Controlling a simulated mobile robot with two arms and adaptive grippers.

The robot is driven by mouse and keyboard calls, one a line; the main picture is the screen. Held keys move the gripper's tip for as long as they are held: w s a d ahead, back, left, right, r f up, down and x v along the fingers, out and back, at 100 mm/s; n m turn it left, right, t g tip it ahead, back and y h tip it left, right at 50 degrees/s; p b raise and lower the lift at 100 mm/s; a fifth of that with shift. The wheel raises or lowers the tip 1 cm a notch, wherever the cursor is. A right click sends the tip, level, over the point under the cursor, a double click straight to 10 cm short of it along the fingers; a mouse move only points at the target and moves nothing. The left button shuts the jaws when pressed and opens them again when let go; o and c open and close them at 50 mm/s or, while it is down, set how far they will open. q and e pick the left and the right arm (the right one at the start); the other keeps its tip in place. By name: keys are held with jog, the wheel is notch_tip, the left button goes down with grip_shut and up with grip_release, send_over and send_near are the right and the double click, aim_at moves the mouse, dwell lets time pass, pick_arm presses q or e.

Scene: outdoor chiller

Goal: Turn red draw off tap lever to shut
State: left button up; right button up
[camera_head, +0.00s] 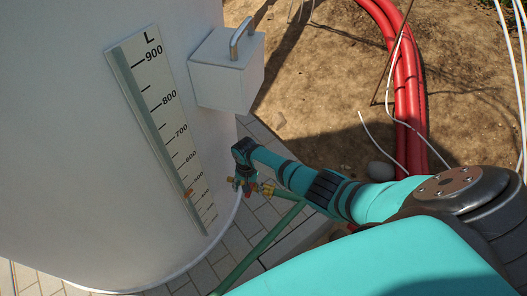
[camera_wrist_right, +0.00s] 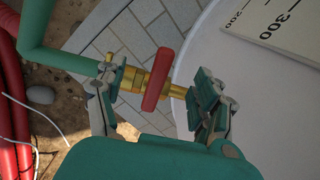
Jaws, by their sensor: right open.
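The brass draw off tap with its red lever (camera_wrist_right: 158,80) sits in the middle of the right wrist view. Its brass body (camera_wrist_right: 133,78) joins a green hose (camera_wrist_right: 62,60) at the left and the white tank at the right. My right gripper (camera_wrist_right: 155,102) is open, with one finger on each side of the red lever and the lever apart from both pads. In the head view the brass tap body (camera_head: 267,190) shows low beside the tank, and my right gripper (camera_head: 242,183) there is small and partly hidden by its wrist. My left gripper is not in view.
The white tank (camera_head: 70,150) with a litre scale (camera_head: 160,115) and a handled box (camera_head: 226,75) fills the left. The green hose (camera_head: 255,247) runs over paving. Red pipes (camera_head: 408,90) and a stone (camera_head: 381,171) lie on bare soil at right.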

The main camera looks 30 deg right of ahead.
notch_tip(320, 180, up, 6)
jog(key=p, duration=0.5)
jog(key=shift+f, duration=0.15)
